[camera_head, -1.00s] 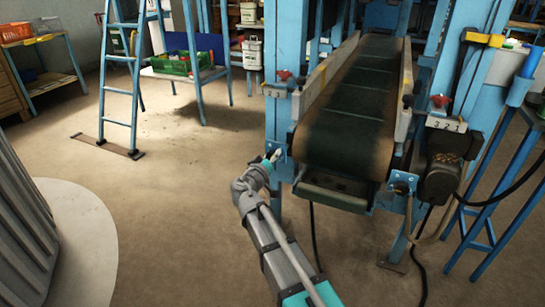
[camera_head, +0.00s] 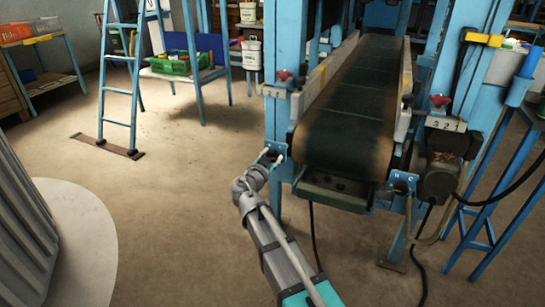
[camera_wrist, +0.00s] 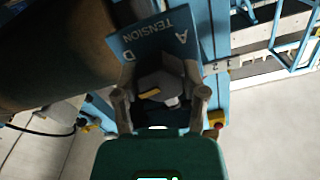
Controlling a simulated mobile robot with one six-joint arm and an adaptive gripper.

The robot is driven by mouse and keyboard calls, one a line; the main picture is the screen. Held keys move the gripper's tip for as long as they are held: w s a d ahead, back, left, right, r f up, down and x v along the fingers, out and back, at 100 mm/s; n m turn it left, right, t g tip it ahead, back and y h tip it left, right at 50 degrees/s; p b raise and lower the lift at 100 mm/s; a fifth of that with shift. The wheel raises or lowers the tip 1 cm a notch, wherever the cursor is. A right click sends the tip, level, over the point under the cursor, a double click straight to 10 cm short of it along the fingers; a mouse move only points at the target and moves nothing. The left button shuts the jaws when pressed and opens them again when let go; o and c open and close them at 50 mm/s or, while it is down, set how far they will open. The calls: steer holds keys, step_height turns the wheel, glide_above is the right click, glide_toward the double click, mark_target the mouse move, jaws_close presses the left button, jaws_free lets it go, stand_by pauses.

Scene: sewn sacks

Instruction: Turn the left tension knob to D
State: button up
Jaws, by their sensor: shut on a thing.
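The left tension knob (camera_wrist: 165,78) is dark with a yellow mark on its face, in the middle of the wrist view. Behind it is a blue plate (camera_wrist: 153,36) lettered TENSION, with A at upper right and D at left. My gripper (camera_wrist: 161,94) is shut on the knob, one finger on each side. The yellow mark lies toward the knob's lower left; which letter it faces I cannot tell. In the head view my gripper (camera_head: 271,158) is at the plate on the conveyor's left post, and the knob is mostly hidden there.
The conveyor belt (camera_head: 343,135) runs just right of my gripper. A second blue plate (camera_head: 403,181) is on the right post, beside a dark motor (camera_head: 438,178). Red knobs (camera_head: 283,76) sit higher up.

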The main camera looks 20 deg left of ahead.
steer(key=m, duration=0.4)
steer(key=shift+m, duration=0.3)
steer(key=m, duration=0.3)
steer(key=shift+m, duration=0.4)
steer(key=o, duration=1.2)
steer(key=shift+c, duration=0.2)
steer(key=s, duration=1.2)
steer(key=shift+a, duration=0.4)
